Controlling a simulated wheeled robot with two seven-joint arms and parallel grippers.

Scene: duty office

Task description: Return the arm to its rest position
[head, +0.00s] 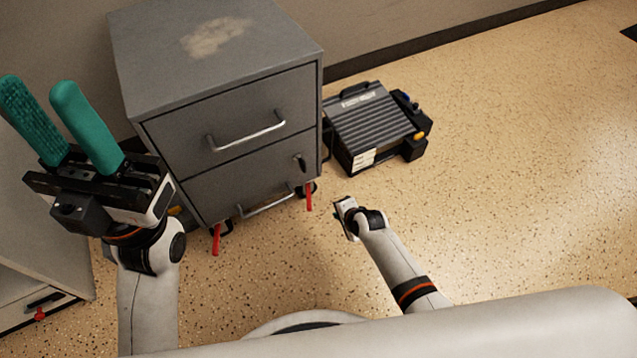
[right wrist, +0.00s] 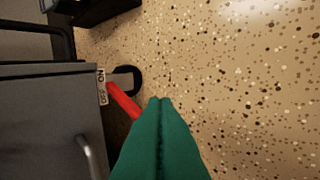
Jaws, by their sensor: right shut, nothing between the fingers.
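My left gripper (head: 36,88) is raised at the left of the head view, its two green fingers spread apart with nothing between them. My right arm (head: 395,265) reaches forward and down over the floor, its wrist end near the lower right corner of the grey cabinet. Its fingers are hidden in the head view. In the right wrist view my right gripper (right wrist: 160,103) has its green fingers pressed together and empty. Their tips appear just beside a red caster lever (right wrist: 122,100); whether they touch cannot be told.
The grey two-drawer cabinet (head: 222,100) stands on casters with red levers (head: 309,196) and (head: 216,239). A black ribbed case (head: 370,122) lies on the floor to its right. A pale cabinet (head: 35,245) is at the far left. The speckled floor (head: 520,170) is clear at right.

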